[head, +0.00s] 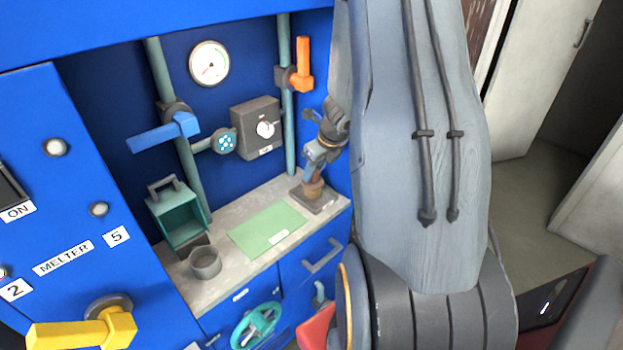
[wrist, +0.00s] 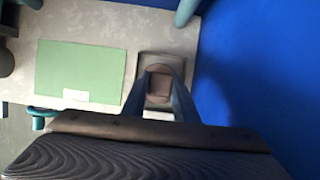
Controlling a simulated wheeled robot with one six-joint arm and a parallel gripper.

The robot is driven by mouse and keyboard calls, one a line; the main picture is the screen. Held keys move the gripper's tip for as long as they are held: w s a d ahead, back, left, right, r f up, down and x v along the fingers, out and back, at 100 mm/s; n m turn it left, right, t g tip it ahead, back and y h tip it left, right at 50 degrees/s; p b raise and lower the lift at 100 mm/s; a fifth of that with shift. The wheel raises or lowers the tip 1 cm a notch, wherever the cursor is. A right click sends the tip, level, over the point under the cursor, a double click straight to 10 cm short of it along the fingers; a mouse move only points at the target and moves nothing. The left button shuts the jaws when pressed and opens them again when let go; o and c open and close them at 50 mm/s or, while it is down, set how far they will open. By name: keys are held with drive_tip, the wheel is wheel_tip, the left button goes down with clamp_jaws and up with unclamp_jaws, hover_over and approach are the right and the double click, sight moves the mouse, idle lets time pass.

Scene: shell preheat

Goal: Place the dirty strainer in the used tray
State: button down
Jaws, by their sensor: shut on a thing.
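My gripper (head: 314,176) points down at the right end of the counter and is shut on a small brown, round piece, which I take for the dirty strainer (head: 313,188). In the wrist view the strainer (wrist: 159,84) sits between the two fingers. A dark square tray (head: 322,204), likely the used tray, lies right under it; it also shows in the wrist view (wrist: 147,62). The strainer appears upright within the tray's outline. I cannot tell whether it touches the tray floor. The fingers hide part of the tray and its pale label.
A green mat (head: 268,229) lies left of the tray. Further left are a grey cup (head: 205,262) and an open teal box (head: 181,217). Pipes with a blue handle (head: 165,132) and orange handle (head: 304,64) run up the back wall. A blue wall closes the right side.

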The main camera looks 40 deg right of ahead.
drive_tip(key=shift+w+d+f, duration=0.1)
drive_tip(key=shift+w+f, duration=0.05)
drive_tip(key=shift+f, duration=0.35)
drive_tip(key=shift+f+b, duration=0.15)
drive_tip(key=shift+b, duration=0.2)
drive_tip(key=c, duration=1.4)
unclamp_jaws()
